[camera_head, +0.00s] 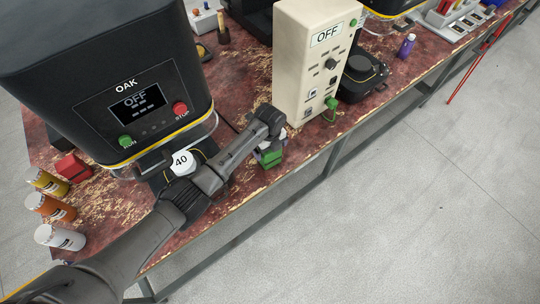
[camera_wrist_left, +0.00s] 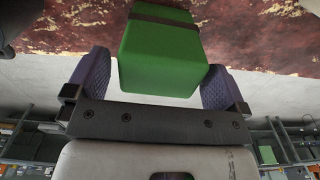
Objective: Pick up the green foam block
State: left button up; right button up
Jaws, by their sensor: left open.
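The green foam block (camera_head: 271,158) sits on the worn red bench top near its front edge, partly hidden by my left gripper (camera_head: 268,147). In the left wrist view the green block (camera_wrist_left: 163,55) fills the space between the two purple-grey finger pads, with a dark band across its far part. The left gripper (camera_wrist_left: 157,66) is open, with one pad on each side of the block. I cannot tell whether either pad touches it. My right gripper is in neither view.
A black OAK machine (camera_head: 130,95) stands left of the block and a cream control box (camera_head: 309,65) behind it. A white can marked 40 (camera_head: 182,162) is beside my arm. Yellow, orange and white jars and a red block (camera_head: 72,167) stand at left. Open floor lies in front.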

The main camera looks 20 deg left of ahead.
pick_arm(q)
jog(key=shift+f, duration=1.15)
jog(key=c, duration=0.8)
jog(key=shift+r, duration=0.15)
